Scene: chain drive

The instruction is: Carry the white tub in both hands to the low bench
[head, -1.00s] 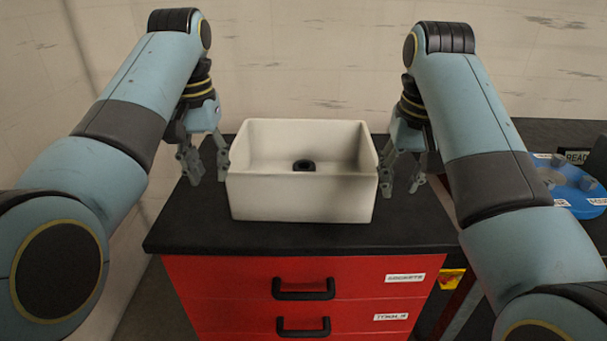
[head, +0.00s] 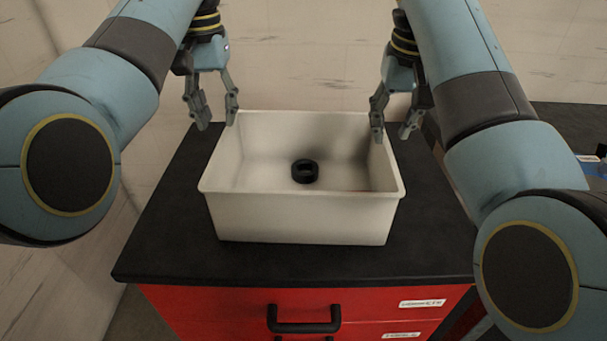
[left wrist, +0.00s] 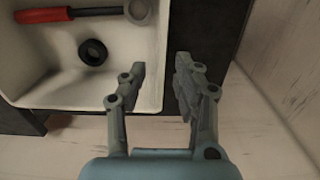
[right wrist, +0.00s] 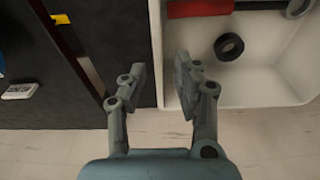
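The white tub (head: 300,218) sits upright on the black top of a red cabinet. A black ring (head: 305,171) lies inside it. A red-handled tool (left wrist: 45,15) also lies in the tub in the left wrist view; in the head view it is hidden. My left gripper (head: 216,114) is open above the tub's left wall near the far corner. My right gripper (head: 394,124) is open above the right wall near the far corner. In both wrist views the fingers stand on either side of the wall's line, not closed on it. I cannot tell which surface is the low bench.
The red cabinet (head: 230,310) has drawers with black handles facing me. Its black top (head: 150,240) is bare around the tub. Another dark surface (head: 570,122) stands at the right, with a blue item partly in view. A pale wall is behind.

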